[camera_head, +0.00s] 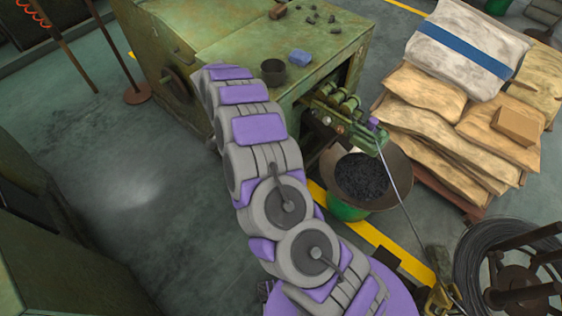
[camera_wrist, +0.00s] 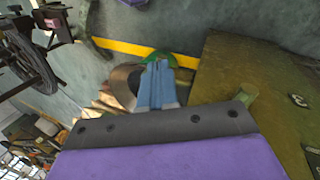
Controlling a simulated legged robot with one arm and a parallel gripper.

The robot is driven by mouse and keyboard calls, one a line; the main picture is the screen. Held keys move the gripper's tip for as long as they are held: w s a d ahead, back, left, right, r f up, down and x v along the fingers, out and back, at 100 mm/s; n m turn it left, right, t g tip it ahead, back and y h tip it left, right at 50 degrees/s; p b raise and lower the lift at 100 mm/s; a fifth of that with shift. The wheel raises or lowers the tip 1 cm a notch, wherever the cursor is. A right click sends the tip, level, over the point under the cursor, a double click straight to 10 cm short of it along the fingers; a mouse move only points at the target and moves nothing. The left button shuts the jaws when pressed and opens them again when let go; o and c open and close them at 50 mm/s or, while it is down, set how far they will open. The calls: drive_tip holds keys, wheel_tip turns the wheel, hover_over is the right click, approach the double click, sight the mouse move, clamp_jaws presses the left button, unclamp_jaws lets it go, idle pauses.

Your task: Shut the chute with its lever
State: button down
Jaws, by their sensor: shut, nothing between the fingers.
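My gripper (camera_wrist: 160,66) shows in the wrist view as two blue-grey fingers pressed together, with nothing between them. Its tips point toward a green bucket's rim and a brown round pan or chute mouth (camera_wrist: 123,86). The green machine (camera_head: 215,35) stands behind my arm in the head view; its top also fills the right of the wrist view (camera_wrist: 265,75). Green machine parts (camera_head: 345,118) with a small purple piece (camera_head: 374,122) project over the bucket. I cannot tell which part is the lever. In the head view my arm's end is hidden behind its own links.
The green bucket (camera_head: 345,208) with dark bits (camera_head: 362,176) stands below the machine's side. Stacked sacks (camera_head: 430,120) are at right, a wire coil stand (camera_head: 515,275) at lower right. A thin wire runs between coil and machine.

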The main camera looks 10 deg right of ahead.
drive_tip(key=w+d+f+m+t+h+p, duration=0.1)
drive_tip(key=w+d+f+m+h, duration=0.3)
drive_tip(key=d+f, duration=0.3)
drive_tip(key=shift+w+d+f+p, duration=0.15)
drive_tip(key=shift+w+f+p, duration=0.2)
drive_tip(key=shift+f, duration=0.45)
drive_tip(key=b+x, duration=0.2)
drive_tip(key=x, duration=0.8)
